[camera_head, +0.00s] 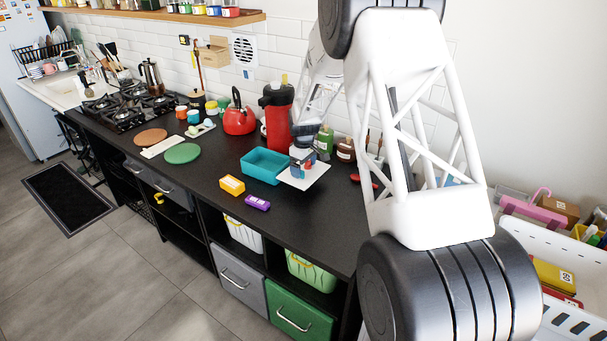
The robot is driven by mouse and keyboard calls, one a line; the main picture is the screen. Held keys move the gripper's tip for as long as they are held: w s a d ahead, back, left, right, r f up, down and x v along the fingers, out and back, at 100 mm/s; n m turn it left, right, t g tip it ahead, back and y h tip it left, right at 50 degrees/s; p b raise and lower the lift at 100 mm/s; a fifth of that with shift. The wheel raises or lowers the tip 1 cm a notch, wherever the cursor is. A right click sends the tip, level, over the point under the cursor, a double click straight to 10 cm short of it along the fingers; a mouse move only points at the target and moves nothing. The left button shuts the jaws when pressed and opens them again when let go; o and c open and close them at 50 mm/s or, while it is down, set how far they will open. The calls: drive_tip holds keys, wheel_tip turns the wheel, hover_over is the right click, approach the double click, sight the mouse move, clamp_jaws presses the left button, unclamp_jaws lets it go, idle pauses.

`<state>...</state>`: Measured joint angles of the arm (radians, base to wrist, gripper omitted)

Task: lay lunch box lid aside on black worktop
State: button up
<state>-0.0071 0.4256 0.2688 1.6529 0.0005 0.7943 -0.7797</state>
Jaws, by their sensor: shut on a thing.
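My gripper (303,163) is shut on a pale, flat, square lunch box lid (312,177). It holds the lid tilted, at the right end of the teal lunch box (262,172). The lunch box stands open on the black worktop (215,205), and I see its inner walls. From this view I cannot tell whether the lid touches the worktop or hangs just above it. My arm hides part of the worktop to the right.
A red flask (277,115), a red kettle (239,121) and jars stand behind. A green disc (182,153) lies to the left.

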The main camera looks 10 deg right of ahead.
drive_tip(key=shift+f, duration=1.6)
drive_tip(key=shift+f, duration=0.3)
drive_tip(key=shift+f, duration=0.2)
drive_tip(key=shift+c, duration=0.7)
drive_tip(key=shift+s+f, duration=0.1)
drive_tip(key=shift+f, duration=0.15)
drive_tip(key=o, duration=0.8)
drive_tip(key=shift+f, duration=0.15)
drive_tip(key=shift+c, duration=0.2)
drive_tip(key=shift+s+f, duration=0.1)
wheel_tip(320, 180, up, 14)
